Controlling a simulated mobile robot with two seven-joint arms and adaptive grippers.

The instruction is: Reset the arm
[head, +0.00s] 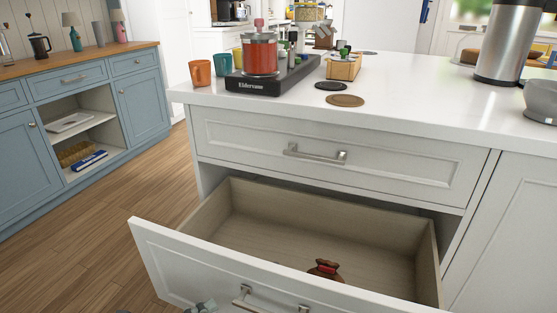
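The lower drawer (165,250) of the white island is pulled open. A small grey part of what looks like my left gripper (203,306) shows at the bottom edge, in front of the drawer face and left of its metal handle (262,302). The rest of it is cut off, so its fingers cannot be judged. My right gripper is out of view. Inside the drawer, near its front panel, is a brown and red object (325,270), partly hidden by the panel.
The upper drawer (325,170) is shut. On the white countertop (420,110) stand a red-filled glass jar (260,55) on a black base, an orange cup (200,73), a wooden box (343,68), two coasters and a steel urn (500,45). Wooden floor (100,240) lies open at left.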

